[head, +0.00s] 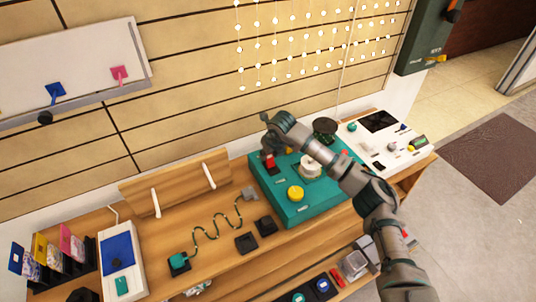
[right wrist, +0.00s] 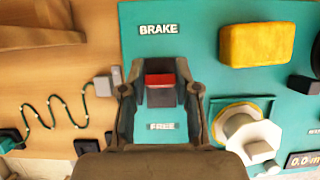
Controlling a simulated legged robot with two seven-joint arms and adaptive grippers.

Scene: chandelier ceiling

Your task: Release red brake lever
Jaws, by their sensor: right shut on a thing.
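The red brake lever (right wrist: 160,79) shows in the right wrist view between the two fingers of my right gripper (right wrist: 160,92), which is shut on it. The lever sits between the BRAKE label (right wrist: 158,29) above and the FREE label (right wrist: 161,126) below, nearer the middle. In the head view the red lever (head: 268,160) is at the back left of the teal panel (head: 270,187), with my right gripper (head: 267,152) over it and hiding part of it. My left gripper is not in view.
The panel also carries a yellow knob (head: 295,193) and a white knob (head: 311,165). A wavy wire track (head: 208,232) lies to the left on the wooden bench. A white board (head: 383,145) with small parts stands at the right. Hanging white beads are behind.

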